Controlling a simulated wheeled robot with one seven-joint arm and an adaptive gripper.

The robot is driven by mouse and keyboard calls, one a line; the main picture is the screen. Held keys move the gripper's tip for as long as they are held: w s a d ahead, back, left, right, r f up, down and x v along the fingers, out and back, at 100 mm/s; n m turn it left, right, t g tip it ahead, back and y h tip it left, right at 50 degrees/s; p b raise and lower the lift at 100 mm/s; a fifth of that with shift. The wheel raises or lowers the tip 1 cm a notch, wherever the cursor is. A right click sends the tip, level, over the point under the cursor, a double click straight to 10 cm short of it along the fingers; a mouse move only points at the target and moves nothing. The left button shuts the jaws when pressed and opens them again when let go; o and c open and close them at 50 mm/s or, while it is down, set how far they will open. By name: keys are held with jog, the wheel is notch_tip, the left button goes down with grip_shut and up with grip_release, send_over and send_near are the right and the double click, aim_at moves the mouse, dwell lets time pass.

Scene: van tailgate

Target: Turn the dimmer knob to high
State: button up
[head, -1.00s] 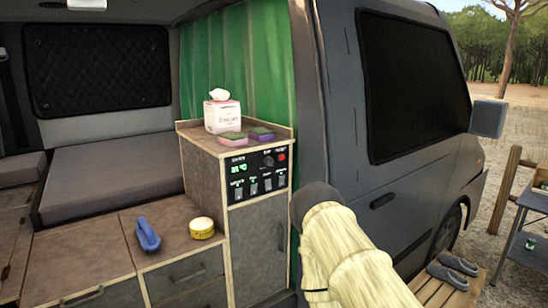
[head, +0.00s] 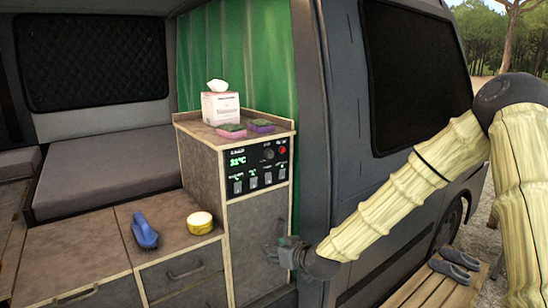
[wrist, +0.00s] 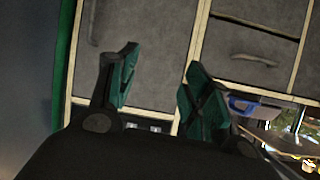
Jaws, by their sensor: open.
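The black control panel (head: 237,178) is on the front of the tall cabinet, with a green 31°C readout and several switches. My gripper (head: 272,251) is below the panel, in front of the cabinet door, apart from the knob. In the wrist view my gripper (wrist: 160,62) has its green-padded fingers spread with nothing between them. The knob does not show there.
A tissue box (head: 220,107) and sponges (head: 232,131) sit on the cabinet top. A blue brush (head: 145,232) and a yellow tin (head: 200,223) lie on the lower counter. The van's door pillar (head: 313,120) stands close to the right of the cabinet.

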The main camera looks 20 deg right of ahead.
jog(key=w+d+r+t, duration=0.2)
jog(key=r, duration=0.4)
jog(key=w+d+r+t, duration=0.1)
jog(key=w+r, duration=0.2)
jog(key=r, duration=0.3)
jog(key=t, duration=0.2)
send_near(271, 154)
jog(key=shift+n, duration=0.4)
jog(key=shift+p+x, duration=1.55)
jog(key=shift+x, duration=2.55)
jog(key=shift+a, duration=0.1)
jog(key=c, duration=1.1)
